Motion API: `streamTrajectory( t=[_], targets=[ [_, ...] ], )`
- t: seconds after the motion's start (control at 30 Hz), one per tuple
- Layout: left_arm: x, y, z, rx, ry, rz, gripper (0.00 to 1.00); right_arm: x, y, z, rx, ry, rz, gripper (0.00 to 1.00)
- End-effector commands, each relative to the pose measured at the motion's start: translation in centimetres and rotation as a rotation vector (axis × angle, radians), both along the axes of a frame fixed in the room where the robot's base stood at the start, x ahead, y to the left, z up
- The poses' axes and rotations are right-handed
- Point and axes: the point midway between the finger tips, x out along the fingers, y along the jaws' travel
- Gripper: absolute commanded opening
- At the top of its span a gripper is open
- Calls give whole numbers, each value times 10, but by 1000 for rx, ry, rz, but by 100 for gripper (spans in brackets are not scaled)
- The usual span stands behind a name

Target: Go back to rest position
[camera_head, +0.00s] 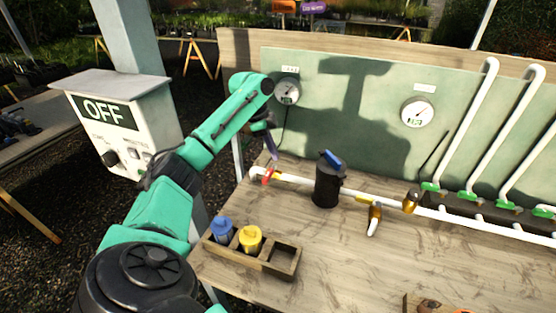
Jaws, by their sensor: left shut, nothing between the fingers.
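My left arm, green and black, rises from the lower left and bends over at the top. Its gripper (271,150) points down at the back left of the wooden bench (340,270), in front of the green panel (350,130). The gripper is small here, shut and empty, just above the left end of the white pipe near a red valve handle (268,174). My right gripper is out of view.
A black canister (327,184) with a blue top and a brass valve (374,212) sit along the pipe. A wooden tray (283,263) holds a blue cap (221,229) and a yellow cap (250,238); its right compartment is empty. A white OFF box (140,148) stands left.

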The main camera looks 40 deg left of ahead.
Motion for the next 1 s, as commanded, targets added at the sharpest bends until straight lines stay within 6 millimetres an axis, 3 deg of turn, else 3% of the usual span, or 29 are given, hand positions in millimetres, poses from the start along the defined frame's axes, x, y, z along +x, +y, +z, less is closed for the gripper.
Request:
streamTrajectory(
  t=[0.37, 0.7, 1.0],
  targets=[
    [-1, 2, 11, -1, 1, 0, 0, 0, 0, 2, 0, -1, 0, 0],
    [-1, 2, 79, -1, 1, 0, 0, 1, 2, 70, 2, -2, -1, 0],
    [-1, 2, 112, -1, 1, 0, 0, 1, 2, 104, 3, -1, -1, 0]
  ],
)
